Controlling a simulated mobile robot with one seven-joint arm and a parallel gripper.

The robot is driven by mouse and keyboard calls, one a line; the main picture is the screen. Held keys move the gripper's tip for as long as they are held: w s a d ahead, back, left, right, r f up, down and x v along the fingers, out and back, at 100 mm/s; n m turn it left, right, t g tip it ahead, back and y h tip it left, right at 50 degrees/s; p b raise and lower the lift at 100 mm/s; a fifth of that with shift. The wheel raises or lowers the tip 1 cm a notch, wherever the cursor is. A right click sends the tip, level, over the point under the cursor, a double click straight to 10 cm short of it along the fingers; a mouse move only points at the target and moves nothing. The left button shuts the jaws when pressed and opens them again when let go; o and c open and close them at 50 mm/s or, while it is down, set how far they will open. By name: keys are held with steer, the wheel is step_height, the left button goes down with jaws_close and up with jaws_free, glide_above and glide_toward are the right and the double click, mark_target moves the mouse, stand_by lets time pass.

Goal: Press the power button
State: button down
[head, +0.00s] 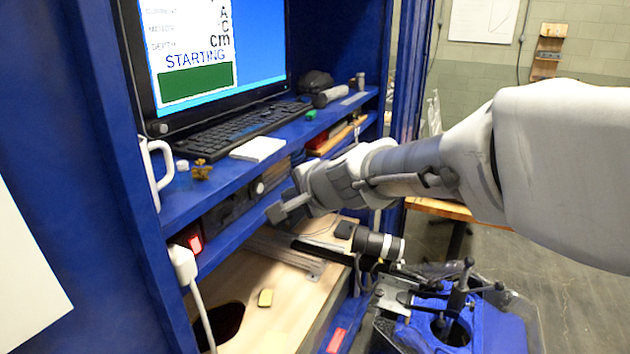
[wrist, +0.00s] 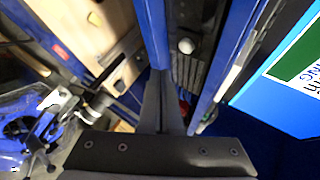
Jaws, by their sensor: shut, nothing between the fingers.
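A red lit switch (head: 192,240), which looks like the power button, sits on a dark unit under the shelf at the left. My gripper (head: 274,213) is shut and empty. It is right of the red switch and a little higher in the head view, apart from it. In the wrist view the closed fingers (wrist: 163,100) point at the dark equipment, and a small red patch (wrist: 184,106) shows beside them, partly hidden. The monitor (head: 205,50) above reads "STARTING" over a green box.
A white plug and cable (head: 184,262) hang just below the red switch. The blue shelf (head: 185,207) with keyboard (head: 235,130) and mug (head: 150,165) overhangs it. A knobbed dark unit (head: 232,205) is between switch and gripper. A plywood board (head: 290,295) lies below.

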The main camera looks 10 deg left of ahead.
steer(key=shift+s+d, duration=0.2)
steer(key=shift+d, duration=0.3)
steer(key=shift+s+d, duration=0.15)
steer(key=shift+d, duration=0.3)
steer(key=shift+d, duration=0.1)
steer(key=s+d+f+n+g+h, duration=0.1)
steer(key=s+d+f+n+h, duration=0.1)
steer(key=s+d, duration=0.5)
steer(key=s+d+f+n+g+h, duration=0.1)
steer(key=s+d+n, duration=0.3)
steer(key=s+d, duration=0.4)
steer(key=s+d+f+n+g+h, duration=0.1)
steer(key=s+d+f+n+h, duration=0.1)
steer(key=s+d, duration=0.5)
steer(key=shift+s+d+f+n+g+h, duration=0.35)
steer(key=shift+s+n+h, duration=0.35)
steer(key=shift+s+h, duration=0.3)
steer(key=shift+a, duration=0.25)
